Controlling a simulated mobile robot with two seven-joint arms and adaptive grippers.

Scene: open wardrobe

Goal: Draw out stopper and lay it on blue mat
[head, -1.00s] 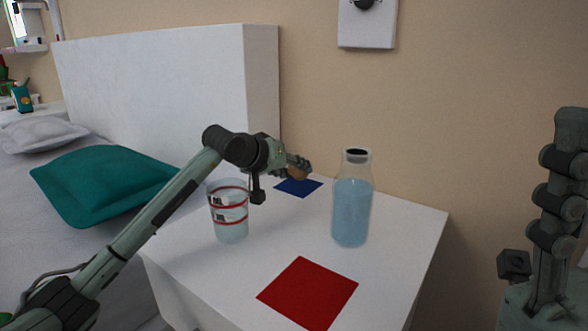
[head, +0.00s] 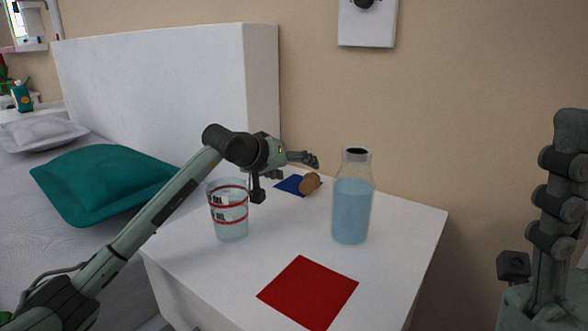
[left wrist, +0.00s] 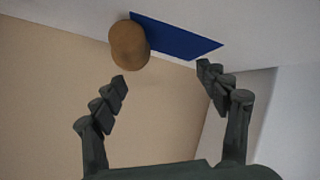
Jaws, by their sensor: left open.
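The stopper (head: 310,184) is a brown cork lying at the right edge of the blue mat (head: 286,186). In the left wrist view the stopper (left wrist: 129,45) overlaps one end of the mat (left wrist: 178,38); I cannot tell how much of it rests on the mat. My left gripper (head: 309,161) is open and empty, just above the stopper and apart from it. Its two fingers (left wrist: 163,75) stand spread in the left wrist view. The clear bottle (head: 351,210) with blue liquid stands upright on the white table, its mouth open.
A glass (head: 229,212) with red bands stands below my left forearm, close to it. A red mat (head: 308,291) lies at the front of the white table (head: 395,250). The wall is close behind the table. A bed with a teal pillow (head: 98,182) is at left.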

